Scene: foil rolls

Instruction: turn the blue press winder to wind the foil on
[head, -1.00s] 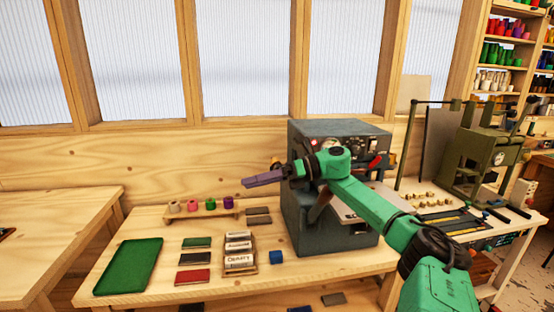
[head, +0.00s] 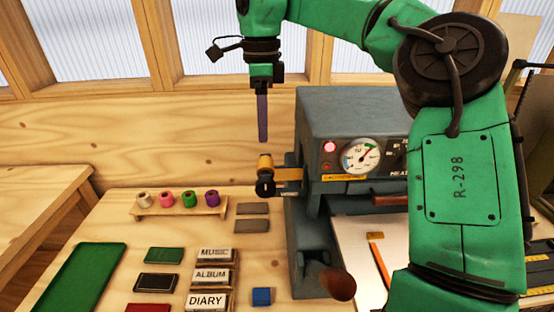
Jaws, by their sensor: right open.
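The blue-grey press (head: 345,110) stands at the right-centre of the table, with a lit red lamp and a round dial on its front. A gold foil roll (head: 265,161) sits on its left side, and a gold strip (head: 289,174) runs from there to the press. A round black part (head: 265,188), which looks like the winder knob, is just below the roll. My right gripper (head: 263,138) points straight down above the roll, apart from it. It is open and empty; its purple fingers overlap in this view. My left gripper is out of view.
A wooden rack (head: 180,212) holds several coloured foil rolls. Stacked title blocks (head: 212,277), a blue block (head: 262,297), dark and green pieces and a green tray (head: 85,280) lie in front. My right arm hides the press's right side.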

